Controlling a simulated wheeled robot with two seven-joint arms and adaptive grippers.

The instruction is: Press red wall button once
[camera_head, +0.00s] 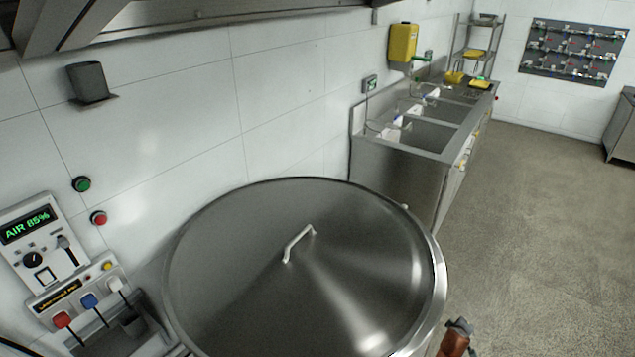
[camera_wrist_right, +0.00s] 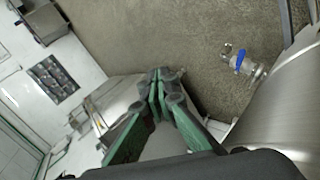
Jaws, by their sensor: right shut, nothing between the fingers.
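The red wall button (camera_head: 99,218) is a small round button on the white tiled wall at the left of the head view. A green button (camera_head: 82,184) sits just above it. My right gripper (camera_wrist_right: 160,78) shows in the right wrist view with its green fingers together and nothing between them. It is over the floor beside a steel vessel, away from the wall buttons. The red button does not show in the wrist view.
A large lidded steel vessel (camera_head: 230,260) fills the middle, close to the wall. A control panel (camera_head: 40,240) is below left of the buttons. A steel sink unit (camera_head: 400,165) stands behind. A blue-handled valve (camera_wrist_right: 240,58) juts from the vessel. Floor at right is clear.

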